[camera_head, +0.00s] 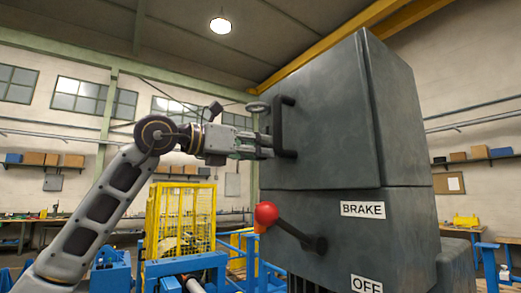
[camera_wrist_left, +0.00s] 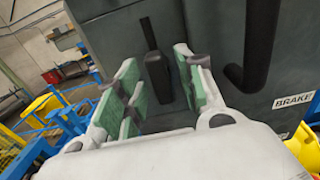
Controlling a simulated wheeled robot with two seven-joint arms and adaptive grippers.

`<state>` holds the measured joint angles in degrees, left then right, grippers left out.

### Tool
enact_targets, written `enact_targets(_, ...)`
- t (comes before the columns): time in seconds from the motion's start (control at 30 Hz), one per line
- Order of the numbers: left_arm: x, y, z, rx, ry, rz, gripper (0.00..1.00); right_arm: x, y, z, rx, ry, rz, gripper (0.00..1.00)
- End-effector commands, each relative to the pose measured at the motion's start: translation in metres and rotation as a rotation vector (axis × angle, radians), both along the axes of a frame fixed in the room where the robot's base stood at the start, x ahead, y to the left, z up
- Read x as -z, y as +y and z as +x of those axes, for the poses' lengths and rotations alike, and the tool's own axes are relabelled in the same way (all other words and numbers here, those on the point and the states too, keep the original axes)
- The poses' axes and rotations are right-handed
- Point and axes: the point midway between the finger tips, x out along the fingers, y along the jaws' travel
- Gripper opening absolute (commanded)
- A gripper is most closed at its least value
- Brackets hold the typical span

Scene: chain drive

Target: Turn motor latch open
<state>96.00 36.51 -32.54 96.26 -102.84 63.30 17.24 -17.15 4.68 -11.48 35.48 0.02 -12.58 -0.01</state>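The motor latch (camera_wrist_left: 157,72) is a small black upright handle on the grey housing face in the left wrist view. My left gripper (camera_wrist_left: 158,82) is open, with its green-padded fingers on either side of the latch. I cannot tell whether either pad touches it. In the head view my left gripper (camera_head: 266,146) points right at the face of the grey motor housing (camera_head: 325,120), close to the lower end of a black bar handle (camera_head: 284,125). The latch is hidden there. My right gripper is not in view.
The black bar handle (camera_wrist_left: 252,50) stands out just right of my fingers in the wrist view. Below, a brake lever with a red knob (camera_head: 266,214) juts out beside the BRAKE label (camera_head: 363,210). A yellow cage (camera_head: 180,215) and blue frames stand behind.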

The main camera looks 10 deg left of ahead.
Motion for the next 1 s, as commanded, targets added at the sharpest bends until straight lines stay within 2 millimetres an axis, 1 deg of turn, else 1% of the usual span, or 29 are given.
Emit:
enact_targets(0.17,0.001,0.013,-0.012,-0.002,0.000,0.001,0.38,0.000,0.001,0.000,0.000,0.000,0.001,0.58)
enact_targets(0.7,0.001,0.061,-0.061,-0.002,0.001,0.001,0.38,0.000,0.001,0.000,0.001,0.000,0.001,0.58)
enact_targets(0.83,0.001,0.070,-0.070,-0.001,0.001,0.000,0.38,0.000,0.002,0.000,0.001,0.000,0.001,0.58)
enact_targets(1.0,0.001,0.076,-0.077,0.000,0.001,0.000,0.38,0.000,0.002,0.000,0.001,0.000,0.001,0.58)
